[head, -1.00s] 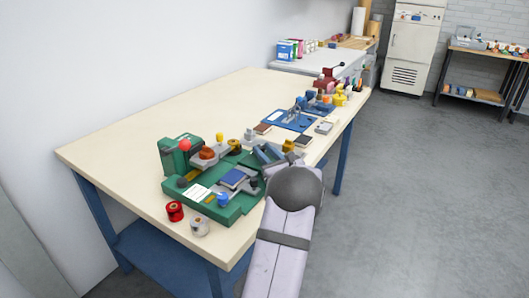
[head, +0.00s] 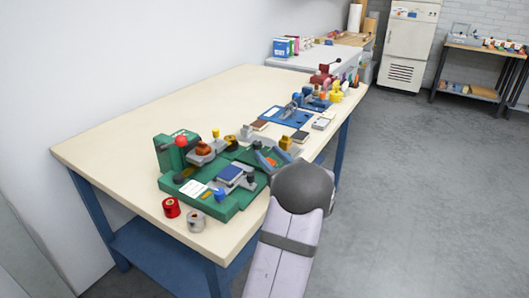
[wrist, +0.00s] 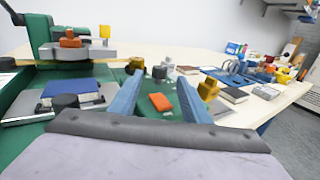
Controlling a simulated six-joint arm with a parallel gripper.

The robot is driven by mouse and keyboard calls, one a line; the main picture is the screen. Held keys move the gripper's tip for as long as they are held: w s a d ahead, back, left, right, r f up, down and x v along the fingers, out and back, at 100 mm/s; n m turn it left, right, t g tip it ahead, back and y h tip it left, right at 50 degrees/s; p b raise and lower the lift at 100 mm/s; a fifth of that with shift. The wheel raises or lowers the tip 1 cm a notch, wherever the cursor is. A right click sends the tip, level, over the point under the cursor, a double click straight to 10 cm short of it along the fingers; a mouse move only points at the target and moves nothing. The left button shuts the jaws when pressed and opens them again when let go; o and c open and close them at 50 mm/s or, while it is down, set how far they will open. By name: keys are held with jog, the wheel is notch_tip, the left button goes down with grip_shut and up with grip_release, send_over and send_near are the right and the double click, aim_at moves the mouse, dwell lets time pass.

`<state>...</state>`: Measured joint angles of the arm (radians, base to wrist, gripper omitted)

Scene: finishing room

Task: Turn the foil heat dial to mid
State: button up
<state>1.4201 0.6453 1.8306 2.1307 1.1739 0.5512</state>
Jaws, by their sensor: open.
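A green foil machine (head: 230,208) stands at the near end of the table, with a red ball lever (head: 181,141). It carries a blue pad (head: 230,173), an orange-brown knob (head: 203,148), a yellow knob (head: 215,133) and a blue knob (head: 219,194). A black knob (wrist: 65,102) shows by the pad in the wrist view. I cannot tell which knob is the heat dial. My gripper (head: 268,153) is open at the machine's right side. In the wrist view, an orange-red piece (wrist: 161,102) shows between its blue fingers, apart from both.
Red (head: 171,207) and grey (head: 197,221) spools stand near the table's front edge. A yellow-and-black item (wrist: 207,92) is close to my right finger. A blue tool plate (head: 285,117) and small blocks lie farther back. The table's left side (head: 130,130) is clear.

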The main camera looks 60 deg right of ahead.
aim_at(263, 154)
jog(key=shift+v, duration=0.8)
jog(key=shift+d+r+n+t+y+p, duration=0.2)
jog(key=shift+d+n+y, duration=0.05)
jog(key=shift+d+y, duration=0.15)
jog(key=shift+d+r+n+t+y+p, duration=0.2)
jog(key=shift+d+n+y, duration=0.1)
jog(key=shift+d, duration=0.1)
jog(key=shift+d+n+y, duration=0.25)
jog(key=shift+d+y, duration=0.05)
jog(key=shift+y, duration=0.1)
jog(key=shift+s+d+f+n+t+y+p, duration=0.15)
jog(key=shift+n+t+y+p, duration=0.15)
jog(key=shift+y, duration=0.15)
jog(key=shift+s+d+f+n+t+y+p, duration=0.1)
jog(key=shift+s+d+n+t+y+p, duration=0.15)
jog(key=shift+y, duration=0.2)
jog(key=shift+s+f+n+y, duration=0.15)
jog(key=shift+f+n+y, duration=0.2)
jog(key=shift+y, duration=0.25)
jog(key=shift+p+x, duration=0.7)
jog(key=shift+x, duration=3)
jog(key=shift+r, duration=0.1)
